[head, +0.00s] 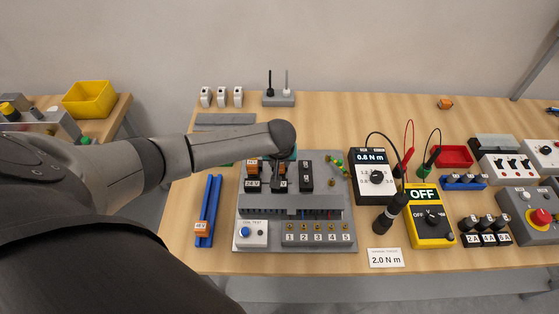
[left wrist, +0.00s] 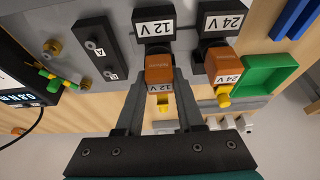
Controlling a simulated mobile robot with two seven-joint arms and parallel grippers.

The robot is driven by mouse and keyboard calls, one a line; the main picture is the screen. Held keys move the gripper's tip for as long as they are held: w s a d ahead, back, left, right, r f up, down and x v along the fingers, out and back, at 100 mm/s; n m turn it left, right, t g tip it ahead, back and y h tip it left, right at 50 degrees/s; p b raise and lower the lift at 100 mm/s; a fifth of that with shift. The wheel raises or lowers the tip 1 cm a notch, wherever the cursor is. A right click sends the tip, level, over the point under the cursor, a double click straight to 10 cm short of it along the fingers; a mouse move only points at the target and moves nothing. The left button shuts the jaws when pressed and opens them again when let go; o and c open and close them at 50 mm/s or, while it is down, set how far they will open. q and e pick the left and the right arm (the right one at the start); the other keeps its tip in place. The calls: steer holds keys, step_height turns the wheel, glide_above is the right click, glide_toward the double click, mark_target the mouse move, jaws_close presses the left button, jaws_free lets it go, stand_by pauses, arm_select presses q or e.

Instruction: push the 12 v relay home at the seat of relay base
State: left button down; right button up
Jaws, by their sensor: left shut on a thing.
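The 12 V relay (left wrist: 159,70) is an orange block with a 12 V label, seen between the fingers of my left gripper (left wrist: 161,76) in the left wrist view. The gripper is shut on it. The relay is at the black relay base (left wrist: 154,28) marked 12 V; I cannot tell how deep it sits. In the head view my left gripper (head: 281,163) is over the board's upper middle, and my wrist hides much of the relay. A 24 V relay (left wrist: 228,67) is at the neighbouring 24 V base (left wrist: 224,22). My right gripper is not in view.
The grey board (head: 348,232) carries a black block (head: 306,176) right of the 12 V base. A blue rail (head: 212,196) with a 48 V relay (head: 201,227) lies left of it. A torque meter (head: 372,172) and yellow multimeter (head: 429,217) stand to the right. A green tray (left wrist: 268,76) is near.

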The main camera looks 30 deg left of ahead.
arm_select(q)
steer(key=shift+f, duration=0.25)
steer(key=shift+c, duration=2.2)
jaws_free()
steer(key=shift+r, duration=0.1)
steer(key=p+v, duration=0.1)
steer(key=v, duration=1.4)
steer(key=shift+p, duration=0.35)
steer(key=shift+s, duration=0.15)
